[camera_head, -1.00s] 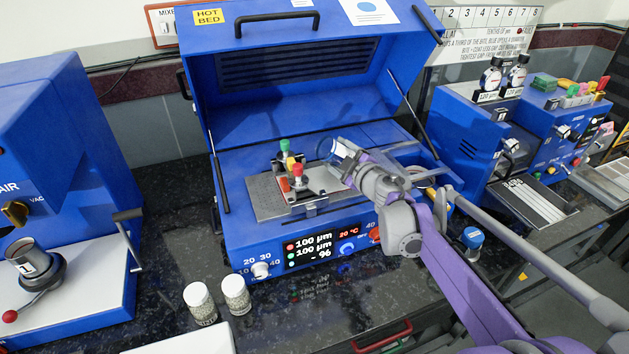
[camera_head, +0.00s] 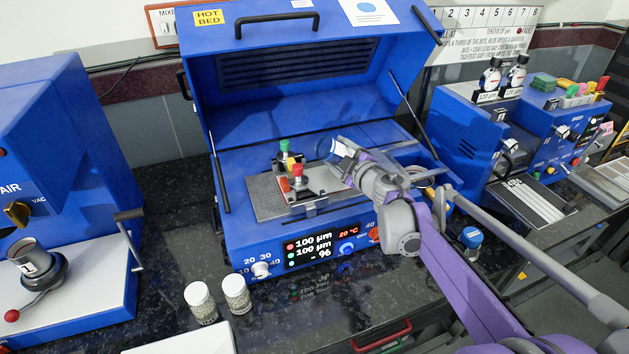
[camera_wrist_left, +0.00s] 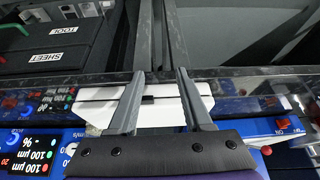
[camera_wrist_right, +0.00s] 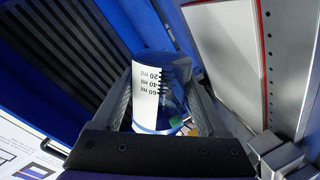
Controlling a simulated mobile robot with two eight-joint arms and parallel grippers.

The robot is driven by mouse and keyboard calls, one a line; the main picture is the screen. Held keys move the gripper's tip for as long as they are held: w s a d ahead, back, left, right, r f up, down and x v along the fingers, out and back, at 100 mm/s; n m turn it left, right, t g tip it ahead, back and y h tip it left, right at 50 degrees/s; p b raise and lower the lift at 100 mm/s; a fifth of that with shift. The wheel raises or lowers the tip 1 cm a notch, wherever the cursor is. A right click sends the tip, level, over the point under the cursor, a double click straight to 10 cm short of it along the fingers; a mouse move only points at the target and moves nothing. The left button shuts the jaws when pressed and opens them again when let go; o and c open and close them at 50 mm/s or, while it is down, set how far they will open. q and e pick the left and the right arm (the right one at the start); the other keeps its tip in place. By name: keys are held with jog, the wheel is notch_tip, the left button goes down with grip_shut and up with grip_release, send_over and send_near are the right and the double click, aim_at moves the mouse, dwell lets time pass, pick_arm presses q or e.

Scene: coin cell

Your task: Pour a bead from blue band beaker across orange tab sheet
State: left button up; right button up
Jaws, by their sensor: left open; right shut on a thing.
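My right gripper (camera_head: 343,162) is shut on the blue band beaker (camera_head: 327,148), holding it tilted above the metal plate of the hot bed. In the right wrist view the beaker (camera_wrist_right: 158,92) sits between the fingers, with its millilitre scale and blue band showing. Any contents are hard to make out. The plate (camera_head: 262,193) carries a metal block with green and red knobs (camera_head: 297,170). My left gripper (camera_wrist_left: 155,85) is open and empty, outside the head view.
The blue hot bed's lid (camera_head: 300,85) stands open behind the plate, with struts at both sides. Two white-capped jars (camera_head: 237,295) stand on the dark counter in front. A blue machine with a crank (camera_head: 132,235) is at left, and more blue machines (camera_head: 470,120) at right.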

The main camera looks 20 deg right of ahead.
jog(key=shift+a+f+n+h+p, duration=0.1)
jog(key=shift+f+n+h+p, duration=0.2)
jog(key=shift+n, duration=0.4)
jog(key=shift+f+n+h+p, duration=0.2)
jog(key=shift+f+n+p, duration=0.1)
jog(key=shift+n, duration=0.4)
dwell(4.0)
jog(key=shift+a+r, duration=0.1)
jog(key=shift+r, duration=0.05)
dwell(0.8)
